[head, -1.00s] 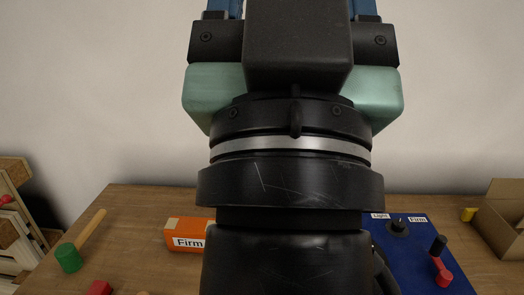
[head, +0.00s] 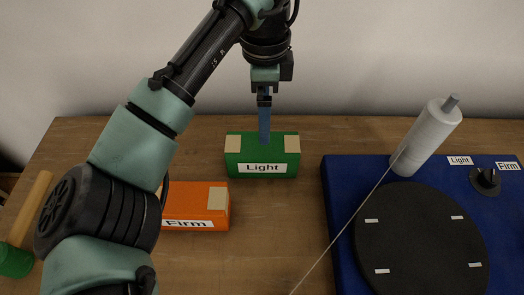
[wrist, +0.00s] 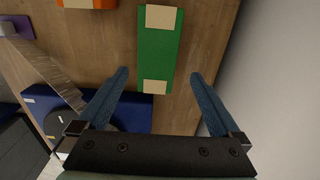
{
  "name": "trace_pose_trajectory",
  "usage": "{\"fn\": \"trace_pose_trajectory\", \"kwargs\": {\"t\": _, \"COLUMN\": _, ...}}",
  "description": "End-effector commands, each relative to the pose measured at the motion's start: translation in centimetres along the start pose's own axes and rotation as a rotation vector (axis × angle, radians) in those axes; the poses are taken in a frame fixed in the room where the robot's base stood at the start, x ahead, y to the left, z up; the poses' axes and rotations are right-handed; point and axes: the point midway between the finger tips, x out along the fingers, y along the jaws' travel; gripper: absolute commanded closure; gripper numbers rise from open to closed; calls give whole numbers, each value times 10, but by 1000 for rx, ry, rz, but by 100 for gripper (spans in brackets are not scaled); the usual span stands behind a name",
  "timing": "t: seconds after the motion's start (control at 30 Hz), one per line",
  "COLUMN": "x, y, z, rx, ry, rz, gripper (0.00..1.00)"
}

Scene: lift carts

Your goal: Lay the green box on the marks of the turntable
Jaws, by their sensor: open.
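The green box (head: 262,173) labelled "Light" lies on the wooden table, left of the turntable, with tan patches at its ends. My gripper (head: 264,138) points down over it, blue fingers seen edge-on and overlapping its upper face. In the wrist view the open fingers (wrist: 160,75) stand apart, with the box (wrist: 158,48) in line between them and extending beyond the tips; I cannot tell any contact. The turntable (head: 420,235) is a black disc with several white marks on a blue base (head: 340,215). Its top is bare.
An orange box (head: 195,203) labelled "Firm" lies left of and nearer than the green box. A grey roller (head: 427,138) stands behind the disc, with a thin line running from it. A black knob (head: 486,180) sits between "Light" and "Firm" labels. A green-headed mallet (head: 14,260) lies far left.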

Motion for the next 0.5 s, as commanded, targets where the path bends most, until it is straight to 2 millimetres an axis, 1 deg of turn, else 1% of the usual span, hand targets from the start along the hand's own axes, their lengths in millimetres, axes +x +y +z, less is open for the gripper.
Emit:
{"fn": "trace_pose_trajectory", "kwargs": {"t": 0.03, "x": 8, "y": 2, "z": 2, "rx": 1, "ry": -4, "rz": 11, "gripper": 0}}
{"fn": "trace_pose_trajectory", "kwargs": {"t": 0.2, "x": 40, "y": 2, "z": 2, "rx": 1, "ry": -3, "rz": 11, "gripper": 0}}
{"fn": "trace_pose_trajectory", "kwargs": {"t": 0.3, "x": 57, "y": 2, "z": 2, "rx": 0, "ry": -1, "rz": 9, "gripper": 0}}
{"fn": "trace_pose_trajectory", "kwargs": {"t": 0.4, "x": 68, "y": 2, "z": 1, "rx": 0, "ry": -1, "rz": 7, "gripper": 0}}
{"fn": "trace_pose_trajectory", "kwargs": {"t": 0.5, "x": 73, "y": 2, "z": 1, "rx": 0, "ry": -1, "rz": 6, "gripper": 0}}
